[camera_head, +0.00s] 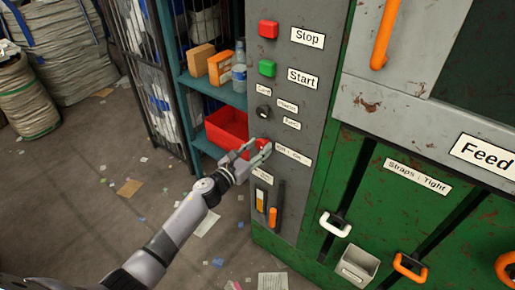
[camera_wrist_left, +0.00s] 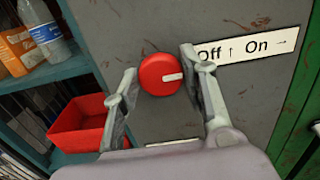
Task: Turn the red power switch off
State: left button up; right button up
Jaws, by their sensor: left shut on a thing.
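The red power switch (camera_head: 262,143) is a round red knob with a white mark, on the grey panel. In the left wrist view the red power switch (camera_wrist_left: 160,75) sits between my fingers, and its white mark points right, along the label's "On" arrow. The label (camera_wrist_left: 246,47) reads "Off ↑ On →". My left gripper (camera_head: 257,147) is at the panel, shut on the knob with one finger on each side. The exact finger contact is partly hidden. My right gripper is in neither view.
Above the switch are a red Stop button (camera_head: 268,29), a green Start button (camera_head: 267,68) and a black selector (camera_head: 263,112). An orange-handled lever (camera_head: 273,217) is below. A shelf with a red bin (camera_head: 226,128) and bottle (camera_head: 239,73) stands left of the panel.

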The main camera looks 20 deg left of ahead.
pick_arm(q)
jog(key=shift+n, duration=0.3)
jog(key=n, duration=0.3)
jog(key=shift+a+n, duration=0.1)
jog(key=shift+n, duration=0.3)
jog(key=n, duration=0.4)
jog(key=shift+f+n, duration=0.1)
jog(key=shift+n, duration=0.2)
jog(key=n, duration=0.4)
jog(key=shift+a+p, duration=0.1)
jog(key=shift+p, duration=0.3)
jog(key=n, duration=0.4)
jog(key=shift+w+f+n+p, duration=0.1)
jog(key=shift+f+n+p, duration=0.05)
jog(key=shift+n+p, duration=0.2)
jog(key=o, duration=1.2)
jog(key=shift+c, duration=0.2)
